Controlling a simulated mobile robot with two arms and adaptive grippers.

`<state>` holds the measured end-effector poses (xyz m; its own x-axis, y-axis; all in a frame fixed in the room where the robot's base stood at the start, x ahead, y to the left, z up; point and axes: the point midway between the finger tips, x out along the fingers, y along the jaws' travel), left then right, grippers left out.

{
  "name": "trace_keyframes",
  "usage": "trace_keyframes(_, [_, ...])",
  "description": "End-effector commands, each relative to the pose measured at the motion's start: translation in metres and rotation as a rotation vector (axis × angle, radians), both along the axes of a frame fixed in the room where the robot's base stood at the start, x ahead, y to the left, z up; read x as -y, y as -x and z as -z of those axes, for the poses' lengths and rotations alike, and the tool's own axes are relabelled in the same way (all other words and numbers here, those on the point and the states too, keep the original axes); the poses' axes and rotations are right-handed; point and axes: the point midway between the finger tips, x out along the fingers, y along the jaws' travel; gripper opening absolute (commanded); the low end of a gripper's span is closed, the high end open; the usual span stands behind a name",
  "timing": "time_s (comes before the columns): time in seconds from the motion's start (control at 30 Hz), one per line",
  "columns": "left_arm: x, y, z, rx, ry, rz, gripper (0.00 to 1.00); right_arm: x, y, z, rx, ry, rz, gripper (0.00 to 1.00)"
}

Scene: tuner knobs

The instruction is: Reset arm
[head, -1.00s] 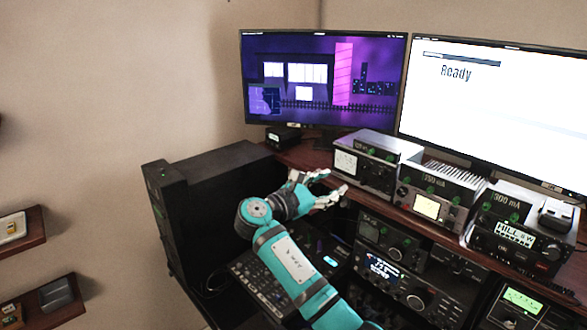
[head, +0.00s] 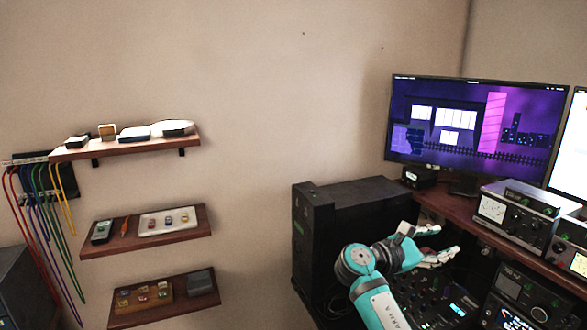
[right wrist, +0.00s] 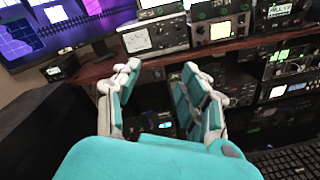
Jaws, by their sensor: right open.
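My right arm (head: 381,304) is teal and dark grey and comes in from the bottom right of the head view. My right gripper (head: 440,241) is open and empty, with its fingers apart in front of the desk equipment. In the right wrist view, the open fingers (right wrist: 157,85) point toward the desk edge and nothing is between them. My left gripper is in neither view.
A black cabinet (head: 365,208) stands left of my right gripper. Radio units (head: 507,213) and a monitor (head: 476,126) fill the desk at right. Wall shelves (head: 146,234) with small items and hanging cables (head: 45,215) are at left. A keyboard (right wrist: 290,160) shows in the wrist view.

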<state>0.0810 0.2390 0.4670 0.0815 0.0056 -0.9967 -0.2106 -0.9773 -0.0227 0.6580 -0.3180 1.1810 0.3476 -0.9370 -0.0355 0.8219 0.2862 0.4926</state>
Motion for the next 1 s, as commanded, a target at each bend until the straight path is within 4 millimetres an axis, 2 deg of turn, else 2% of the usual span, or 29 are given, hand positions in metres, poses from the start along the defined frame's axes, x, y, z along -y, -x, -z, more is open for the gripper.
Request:
trace_keyframes(0.03, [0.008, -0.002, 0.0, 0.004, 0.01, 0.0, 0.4, 0.0, 0.0, 0.001, 0.0, -0.002, -0.001, 0.43])
trace_keyframes(0.1, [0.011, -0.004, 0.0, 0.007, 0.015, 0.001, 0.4, 0.0, 0.003, 0.013, 0.011, -0.035, -0.01, 0.43])
trace_keyframes(0.37, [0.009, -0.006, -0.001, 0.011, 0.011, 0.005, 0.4, 0.0, 0.016, 0.056, 0.055, -0.16, -0.037, 0.43])
trace_keyframes(0.57, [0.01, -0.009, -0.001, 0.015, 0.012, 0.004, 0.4, -0.003, 0.038, 0.108, 0.111, -0.33, -0.055, 0.43])
trace_keyframes(0.67, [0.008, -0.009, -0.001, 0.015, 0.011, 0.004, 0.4, -0.006, 0.057, 0.143, 0.149, -0.448, -0.053, 0.43])
trace_keyframes(0.77, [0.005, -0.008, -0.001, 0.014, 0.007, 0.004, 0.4, -0.012, 0.083, 0.182, 0.202, -0.599, -0.037, 0.43])
trace_keyframes(0.87, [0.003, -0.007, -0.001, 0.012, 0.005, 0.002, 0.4, -0.021, 0.126, 0.23, 0.272, -0.806, 0.011, 0.43])
trace_keyframes(0.9, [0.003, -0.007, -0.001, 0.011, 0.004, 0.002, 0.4, -0.027, 0.149, 0.249, 0.307, -0.905, 0.045, 0.43])
trace_keyframes(1.0, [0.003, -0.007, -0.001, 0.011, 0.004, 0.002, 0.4, -0.043, 0.206, 0.284, 0.396, -1.14, 0.156, 0.43])
